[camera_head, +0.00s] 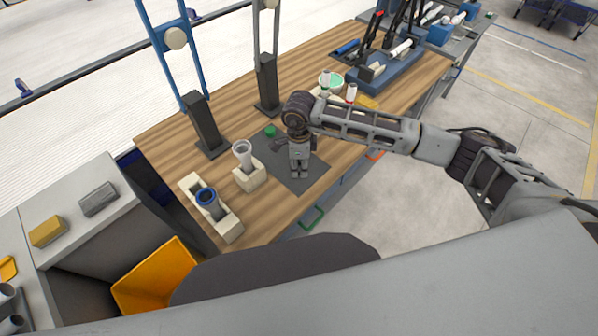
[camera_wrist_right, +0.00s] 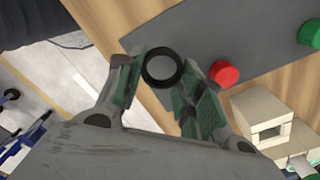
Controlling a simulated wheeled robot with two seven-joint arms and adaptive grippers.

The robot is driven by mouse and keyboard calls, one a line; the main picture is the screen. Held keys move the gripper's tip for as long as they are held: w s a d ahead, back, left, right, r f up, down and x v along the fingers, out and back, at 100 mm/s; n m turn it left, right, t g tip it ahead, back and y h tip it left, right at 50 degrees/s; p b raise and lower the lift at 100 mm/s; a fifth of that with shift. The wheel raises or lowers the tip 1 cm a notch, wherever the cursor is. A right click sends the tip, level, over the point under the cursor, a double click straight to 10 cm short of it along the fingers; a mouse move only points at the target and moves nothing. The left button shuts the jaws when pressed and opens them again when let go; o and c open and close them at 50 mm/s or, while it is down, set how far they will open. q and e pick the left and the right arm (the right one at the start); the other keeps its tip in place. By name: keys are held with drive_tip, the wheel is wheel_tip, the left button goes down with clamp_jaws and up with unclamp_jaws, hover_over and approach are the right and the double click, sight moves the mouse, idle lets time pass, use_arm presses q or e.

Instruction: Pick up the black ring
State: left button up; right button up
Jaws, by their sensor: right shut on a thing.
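My right gripper (camera_head: 299,173) is over the dark grey mat (camera_head: 309,179) on the wooden table, pointing down. In the right wrist view my right gripper (camera_wrist_right: 165,82) has its two fingers on either side of the black ring (camera_wrist_right: 163,87) and is shut on it. The ring is round with a pale inside, at the fingertips above the mat's edge. In the head view the ring is hidden by the gripper. My left gripper is in neither view.
A red cap (camera_wrist_right: 224,74) and a green cap (camera_wrist_right: 310,33) lie near the ring. Pale holders with a white pipe (camera_head: 242,149) and a blue-topped pipe (camera_head: 207,197) stand left. Black posts (camera_head: 203,125) stand behind. An orange bin (camera_head: 154,277) is at the lower left.

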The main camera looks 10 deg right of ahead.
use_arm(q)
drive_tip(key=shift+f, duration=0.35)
use_arm(e)
drive_tip(key=shift+r, duration=1.95)
drive_tip(key=shift+r, duration=0.1)
